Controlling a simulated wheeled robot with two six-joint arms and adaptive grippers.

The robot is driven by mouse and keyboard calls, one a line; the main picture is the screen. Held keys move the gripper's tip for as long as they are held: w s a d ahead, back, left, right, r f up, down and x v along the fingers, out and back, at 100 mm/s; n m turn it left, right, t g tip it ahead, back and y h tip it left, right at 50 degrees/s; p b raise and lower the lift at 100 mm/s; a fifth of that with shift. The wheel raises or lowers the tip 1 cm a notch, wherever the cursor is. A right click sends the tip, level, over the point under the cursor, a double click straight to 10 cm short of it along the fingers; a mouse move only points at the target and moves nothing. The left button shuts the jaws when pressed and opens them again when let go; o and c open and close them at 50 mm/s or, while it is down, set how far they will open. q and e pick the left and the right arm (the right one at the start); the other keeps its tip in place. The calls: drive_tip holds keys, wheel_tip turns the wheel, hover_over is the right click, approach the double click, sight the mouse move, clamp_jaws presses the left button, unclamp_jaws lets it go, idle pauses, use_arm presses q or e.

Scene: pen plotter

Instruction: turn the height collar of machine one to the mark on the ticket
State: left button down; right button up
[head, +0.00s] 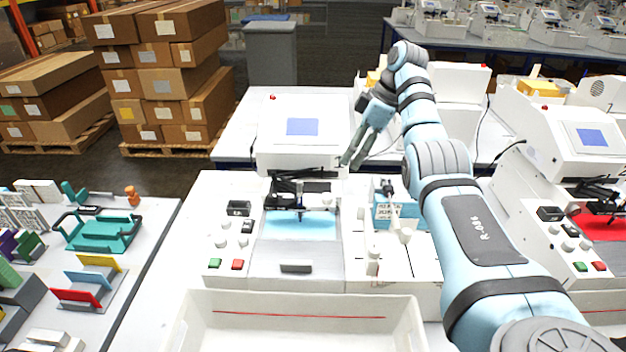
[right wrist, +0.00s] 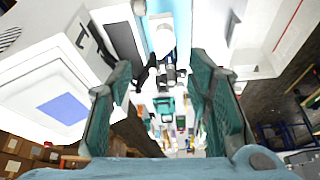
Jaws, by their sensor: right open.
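A white pen plotter (head: 304,155) with a blue screen stands in the middle of the head view; no machine number is readable. Its dark pen carriage (head: 300,192) hangs over a blue-lit bed (head: 303,226). The height collar is too small to make out. A blue-edged card or holder (head: 383,213) with small unreadable print stands to the right of the bed; I cannot tell if it is the ticket. My right gripper (head: 356,150) is open and empty, above and right of the carriage. In the right wrist view its green fingers (right wrist: 160,78) are apart. My left gripper is out of view.
A white open tray (head: 190,335) lies at the front. A second plotter (head: 590,137) with a red bed stands at right. A side table (head: 150,235) at left holds teal and coloured fixtures. Stacked cartons (head: 160,80) stand behind on pallets.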

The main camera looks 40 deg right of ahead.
approach(328, 196)
drive_tip(key=x, duration=0.7)
drive_tip(key=shift+w+a+f, duration=0.1)
drive_tip(key=shift+f, duration=0.25)
drive_tip(key=shift+a+f, duration=0.15)
drive_tip(key=shift+f, duration=0.2)
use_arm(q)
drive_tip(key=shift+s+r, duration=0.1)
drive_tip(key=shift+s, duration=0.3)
use_arm(e)
clamp_jaws()
